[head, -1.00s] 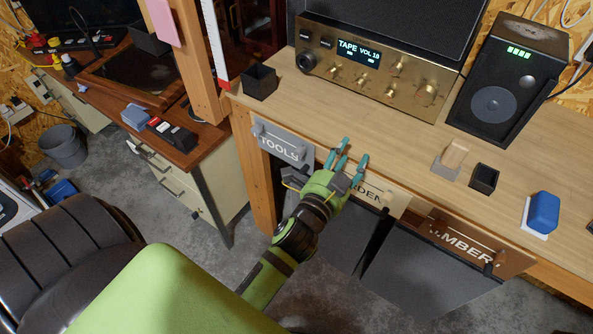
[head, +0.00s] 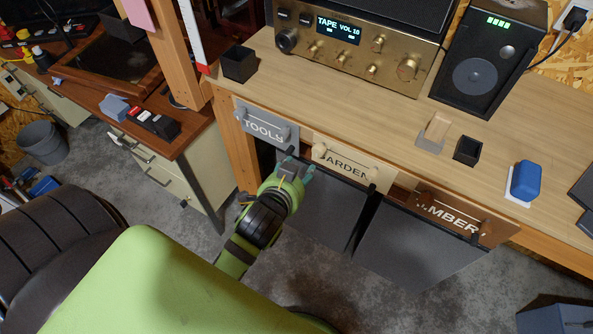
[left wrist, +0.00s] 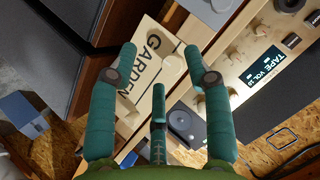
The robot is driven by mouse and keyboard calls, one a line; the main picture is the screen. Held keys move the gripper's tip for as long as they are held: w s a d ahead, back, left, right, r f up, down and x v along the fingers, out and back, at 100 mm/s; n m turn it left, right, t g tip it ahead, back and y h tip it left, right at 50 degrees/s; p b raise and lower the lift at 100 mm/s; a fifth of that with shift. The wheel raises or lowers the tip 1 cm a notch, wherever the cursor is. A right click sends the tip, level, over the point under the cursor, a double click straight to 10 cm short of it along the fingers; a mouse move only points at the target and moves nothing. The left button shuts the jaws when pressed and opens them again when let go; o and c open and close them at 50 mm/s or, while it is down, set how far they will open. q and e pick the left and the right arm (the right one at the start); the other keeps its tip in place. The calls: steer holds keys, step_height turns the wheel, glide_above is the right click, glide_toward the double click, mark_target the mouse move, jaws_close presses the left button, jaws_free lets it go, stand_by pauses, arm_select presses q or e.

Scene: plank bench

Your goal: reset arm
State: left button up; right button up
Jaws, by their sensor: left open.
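My left gripper (head: 298,168) is green with teal fingers. In the head view it is in front of the bench front, just below the gap between the TOOLS sign (head: 266,127) and the GARDEN sign (head: 346,163). In the left wrist view its teal fingers (left wrist: 163,70) are spread with nothing between them. The GARDEN sign also shows in that view (left wrist: 150,70), beyond the fingers. My right gripper shows in neither view.
A LUMBER sign (head: 450,215) hangs at right. Grey bins hang below the signs.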

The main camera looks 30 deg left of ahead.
arm_select(q)
steer(key=shift+s, duration=0.1)
steer(key=s+d+f+g+h, duration=0.1)
steer(key=s+d+f+g, duration=0.35)
steer(key=f, duration=1.05)
steer(key=s+a+f+g+h, duration=0.1)
steer(key=s+f, duration=0.6)
steer(key=f, duration=0.8)
steer(key=s+a+f+n+g, duration=0.1)
steer(key=s+a+f+g, duration=0.1)
steer(key=s+f, duration=0.4)
steer(key=s+a+f+n+g, duration=0.1)
steer(key=s+a+f+g, duration=0.2)
steer(key=s, duration=1.3)
step_height(320, 180, down, 4)
steer(key=shift+s+r+n, duration=0.15)
steer(key=shift+s+n, duration=0.2)
steer(key=shift+n, duration=0.05)
